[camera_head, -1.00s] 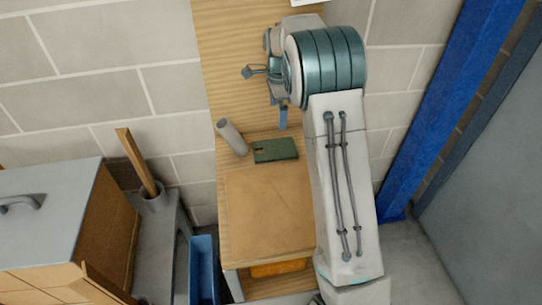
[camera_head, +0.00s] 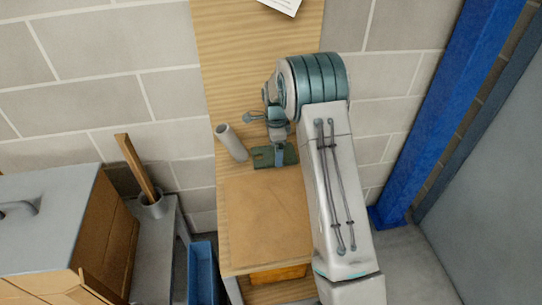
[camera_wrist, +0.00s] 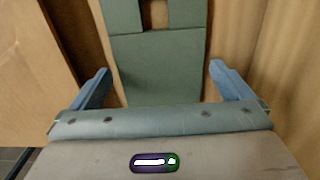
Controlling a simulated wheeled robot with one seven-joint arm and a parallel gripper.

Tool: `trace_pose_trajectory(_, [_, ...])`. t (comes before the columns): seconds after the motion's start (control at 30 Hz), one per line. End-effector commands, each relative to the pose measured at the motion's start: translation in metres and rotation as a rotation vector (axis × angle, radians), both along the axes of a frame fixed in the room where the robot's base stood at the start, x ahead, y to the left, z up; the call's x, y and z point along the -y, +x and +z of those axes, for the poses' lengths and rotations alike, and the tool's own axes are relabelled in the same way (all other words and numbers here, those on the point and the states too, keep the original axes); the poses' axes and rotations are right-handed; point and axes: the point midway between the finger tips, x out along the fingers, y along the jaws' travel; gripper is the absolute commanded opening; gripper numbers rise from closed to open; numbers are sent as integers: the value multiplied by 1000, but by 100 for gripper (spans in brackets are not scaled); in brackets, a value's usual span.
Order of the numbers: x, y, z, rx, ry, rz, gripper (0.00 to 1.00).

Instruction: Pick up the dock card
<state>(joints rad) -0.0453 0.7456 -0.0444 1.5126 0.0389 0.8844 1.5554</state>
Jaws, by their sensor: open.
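The dock card is a flat dark green card (camera_head: 262,160) with a small notch or hole, lying on the wooden bench beside a grey cylinder. In the wrist view the green card (camera_wrist: 155,65) runs up the middle of the picture, between the two blue fingers. My gripper (camera_wrist: 160,82) is open, with one finger on each side of the card and a gap to each edge. In the head view my gripper (camera_head: 279,160) is over the right part of the card and hides some of it. Whether the fingertips touch the bench is unclear.
A wooden backboard (camera_head: 235,60) with a white paper (camera_head: 284,5) rises behind. A blue bin (camera_head: 202,272) and a cardboard box (camera_head: 105,235) are at lower left.

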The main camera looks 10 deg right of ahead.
Motion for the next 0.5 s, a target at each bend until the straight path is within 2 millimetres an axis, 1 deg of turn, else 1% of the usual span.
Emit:
trace_pose_trajectory(0.03, [0,0,-6,-1,0,0,100])
trace_pose_trajectory(0.1, [0,0,-11,0,0,0,100])
trace_pose_trajectory(0.33, [1,0,-12,1,0,0,100])
trace_pose_trajectory(0.37, [1,0,-12,1,0,-1,94])
trace_pose_trajectory(0.4, [1,0,-12,1,0,-1,83])
trace_pose_trajectory(0.47, [1,0,-12,1,0,-1,68])
trace_pose_trajectory(0.5, [1,0,-12,1,0,-1,68])
